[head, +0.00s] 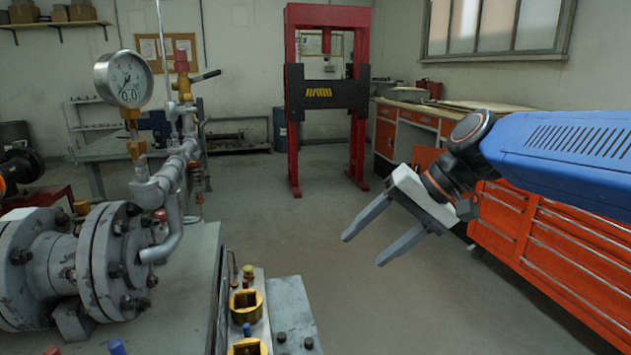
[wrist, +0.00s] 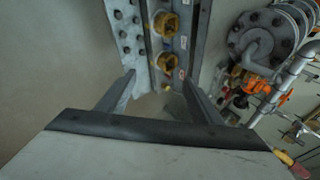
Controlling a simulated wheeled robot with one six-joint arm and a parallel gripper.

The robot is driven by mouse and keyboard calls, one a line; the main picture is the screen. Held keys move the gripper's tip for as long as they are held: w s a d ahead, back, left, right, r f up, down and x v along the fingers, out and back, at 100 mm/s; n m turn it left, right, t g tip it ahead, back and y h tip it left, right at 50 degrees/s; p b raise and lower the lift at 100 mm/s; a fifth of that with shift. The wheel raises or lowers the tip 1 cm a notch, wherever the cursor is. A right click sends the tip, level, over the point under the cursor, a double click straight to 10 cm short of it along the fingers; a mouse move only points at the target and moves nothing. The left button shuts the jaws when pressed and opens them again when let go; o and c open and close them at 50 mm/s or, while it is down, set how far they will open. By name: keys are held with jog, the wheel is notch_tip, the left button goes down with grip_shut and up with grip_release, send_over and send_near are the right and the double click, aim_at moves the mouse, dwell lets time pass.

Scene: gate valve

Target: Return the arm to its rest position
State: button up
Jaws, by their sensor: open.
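My gripper (head: 363,250) is at the right of the head view, on the end of my blue arm. Its two grey fingers are apart and point down and to the left. Nothing is between them, and they are clear of everything around. In the wrist view my gripper (wrist: 158,88) also shows its fingers spread and empty. The flanged grey valve piping (head: 90,262) stands on the bench at the left of the head view, well apart from my gripper. It also shows in the wrist view (wrist: 262,40) at the upper right.
A pressure gauge (head: 123,79) rises above the piping. Yellow sockets (head: 246,305) sit in a grey block at the bench's edge. Orange tool cabinets (head: 545,250) stand at the right, behind my arm. A red press (head: 294,100) stands at the back. The middle floor is clear.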

aim_at(201, 110)
jog(key=s+d+f+t+h, duration=0.3)
jog(key=s+d+f+h, duration=0.4)
jog(key=s+d+f, duration=0.7)
jog(key=d+f, duration=0.2)
jog(key=d, duration=0.2)
jog(key=shift+s+d+f+n+h, duration=0.2)
jog(key=shift+f+n+h, duration=0.1)
jog(key=shift+n, duration=0.1)
